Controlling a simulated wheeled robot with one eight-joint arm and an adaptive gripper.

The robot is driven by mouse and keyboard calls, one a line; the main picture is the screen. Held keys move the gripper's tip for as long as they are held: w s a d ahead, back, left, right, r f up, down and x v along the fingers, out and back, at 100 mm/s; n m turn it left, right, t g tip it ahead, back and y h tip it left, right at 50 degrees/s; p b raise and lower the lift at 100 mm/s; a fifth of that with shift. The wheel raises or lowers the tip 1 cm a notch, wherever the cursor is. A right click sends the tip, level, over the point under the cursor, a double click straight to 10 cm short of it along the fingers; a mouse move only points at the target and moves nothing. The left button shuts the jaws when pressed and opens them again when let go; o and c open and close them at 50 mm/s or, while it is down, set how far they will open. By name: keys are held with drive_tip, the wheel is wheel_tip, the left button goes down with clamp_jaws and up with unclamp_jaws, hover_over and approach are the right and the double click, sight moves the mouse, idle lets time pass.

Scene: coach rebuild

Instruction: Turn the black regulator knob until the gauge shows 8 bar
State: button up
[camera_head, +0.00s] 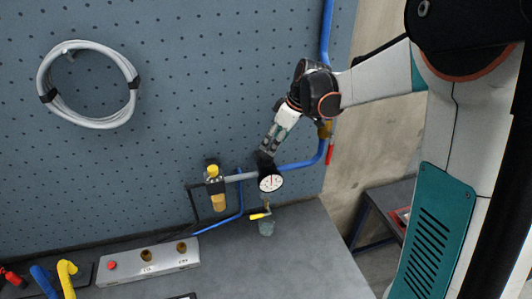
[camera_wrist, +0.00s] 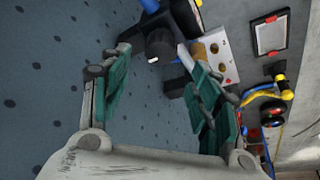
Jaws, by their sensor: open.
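The black regulator knob (camera_wrist: 160,43) shows in the wrist view, ahead of and between the fingertips. My gripper (camera_wrist: 156,60) is open, with one teal-padded finger on each side of the knob's line. I see no clear contact. In the head view my gripper (camera_head: 268,147) reaches down from the upper right to just above the gauge, and it largely hides the knob there. The round white gauge (camera_head: 270,183) faces out on the air line; its needle is too small to read.
A yellow-capped filter bowl (camera_head: 214,188) hangs left of the gauge, and a yellow-handled valve (camera_head: 261,215) below it. A blue hose (camera_head: 307,161) runs to the right. A grey box with buttons (camera_head: 148,264) sits on the bench (camera_head: 300,255). A coiled hose (camera_head: 134,105) hangs on the pegboard.

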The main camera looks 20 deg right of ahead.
sight(267, 155)
drive_tip(key=p+x, duration=0.1)
drive_tip(key=x, duration=0.7)
drive_tip(key=shift+f, duration=0.1)
drive_tip(key=c, duration=1)
